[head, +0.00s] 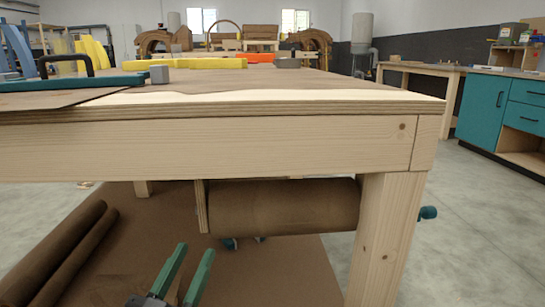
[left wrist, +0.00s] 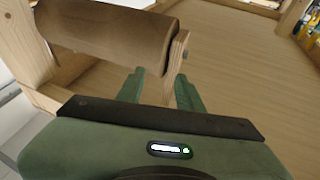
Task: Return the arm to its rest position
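My left gripper (head: 195,247) shows low in the head view, under the workbench's front edge and in front of its lower shelf. Its two green fingers stand apart with a gap between them. In the left wrist view, the fingers of my left gripper (left wrist: 160,84) are apart, with no object held between them. A brown roll (left wrist: 110,32) and its wooden bracket (left wrist: 176,55) are just beyond the fingers. The roll also hangs under the benchtop in the head view (head: 285,206). My right gripper cannot be made out in either view.
The wooden workbench (head: 230,145) spans the head view above my left gripper. Its leg (head: 385,235) stands to the right. Brown rolls (head: 62,250) lie at lower left. A teal clamp (head: 75,82) and yellow pieces (head: 205,63) lie on top. Teal cabinets (head: 485,108) stand right, beyond open floor.

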